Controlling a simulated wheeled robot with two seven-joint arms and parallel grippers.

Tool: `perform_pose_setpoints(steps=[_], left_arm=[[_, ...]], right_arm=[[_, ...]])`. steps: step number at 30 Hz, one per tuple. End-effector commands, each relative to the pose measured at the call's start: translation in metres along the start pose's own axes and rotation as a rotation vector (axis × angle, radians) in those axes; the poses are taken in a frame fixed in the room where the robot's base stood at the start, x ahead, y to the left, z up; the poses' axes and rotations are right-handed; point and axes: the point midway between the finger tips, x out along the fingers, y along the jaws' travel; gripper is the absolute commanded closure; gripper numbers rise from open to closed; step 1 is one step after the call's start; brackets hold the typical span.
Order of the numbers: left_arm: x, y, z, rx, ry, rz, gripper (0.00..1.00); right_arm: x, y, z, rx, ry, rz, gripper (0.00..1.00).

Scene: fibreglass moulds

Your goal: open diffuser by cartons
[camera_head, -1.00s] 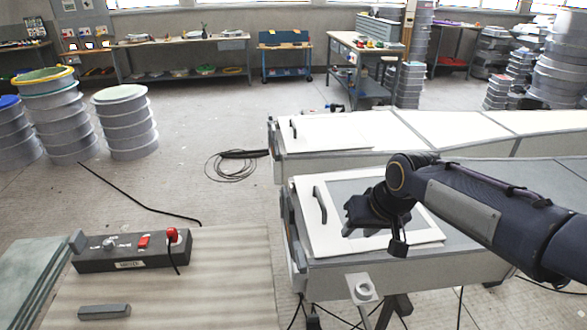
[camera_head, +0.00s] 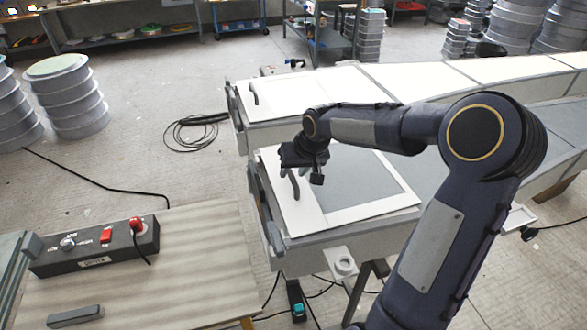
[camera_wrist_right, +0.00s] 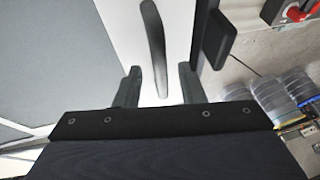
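A white-framed panel with a grey window (camera_head: 365,180) lies flat on top of the nearer long grey box; I take it as a diffuser. Its dark curved handle (camera_head: 295,186) stands near its left edge. My right gripper (camera_head: 304,166) is above the panel's left part, close to the handle. In the right wrist view the fingers of my right gripper (camera_wrist_right: 159,82) are apart, and the handle (camera_wrist_right: 154,40) shows between and beyond their tips. I cannot tell whether they touch it. A second white panel (camera_head: 290,95) with a dark handle lies on the box behind. I cannot identify cartons.
A bench (camera_head: 190,280) with a black switch box (camera_head: 95,245) stands at front left. Stacked round grey containers (camera_head: 70,100) stand at left, more at back right. A cable coil (camera_head: 190,133) lies on the floor behind. Floor between is mostly clear.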

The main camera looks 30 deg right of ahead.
Motion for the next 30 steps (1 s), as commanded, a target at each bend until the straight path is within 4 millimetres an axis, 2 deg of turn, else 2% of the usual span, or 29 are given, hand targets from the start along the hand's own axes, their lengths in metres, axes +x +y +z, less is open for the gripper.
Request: perform_pose_setpoints(steps=[8,17,26,30], left_arm=[[-0.0001,0.0,-0.0001,0.0,0.0,0.0,0.64],[-0.0002,0.0001,-0.0001,0.0,0.0,0.0,0.64],[-0.0003,0.0001,-0.0002,0.0,0.0,0.0,0.64],[-0.0012,0.0005,-0.0007,0.0,0.0,0.0,0.64]], right_arm=[[0.0028,-0.0001,0.0,0.0,0.001,0.0,0.64],[0.0025,-0.0001,0.0,0.0,0.001,0.0,1.0],[0.0022,0.0005,-0.0002,0.0,0.001,0.0,1.0],[0.0006,0.0069,-0.0009,0.0,0.002,0.002,1.0]])
